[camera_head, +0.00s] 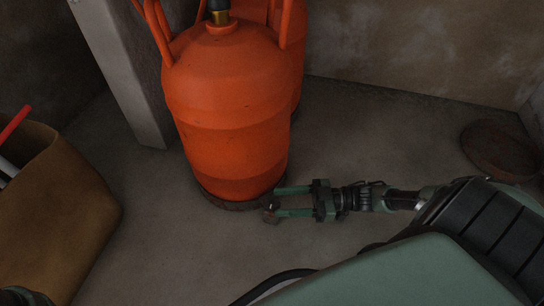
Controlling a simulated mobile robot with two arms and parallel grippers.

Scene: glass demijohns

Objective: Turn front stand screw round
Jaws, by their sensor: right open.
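An orange gas cylinder (232,115) stands upright on a dark, low round stand (225,202). A small dark screw-like piece (271,204) with a reddish-brown lower part shows at the stand's front right edge; it is too small to make out well. My right gripper (276,201) comes in from the right, low over the floor. Its two green fingers are apart, with their tips beside the small piece, one on the far side and one on the near side. I cannot tell whether they touch it.
A second orange cylinder (297,60) stands close behind the first. A grey post (122,70) rises to the left. A brown open container (60,215) with a red-handled item is at far left. A reddish-brown round object (500,150) lies at right. Floor between is clear.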

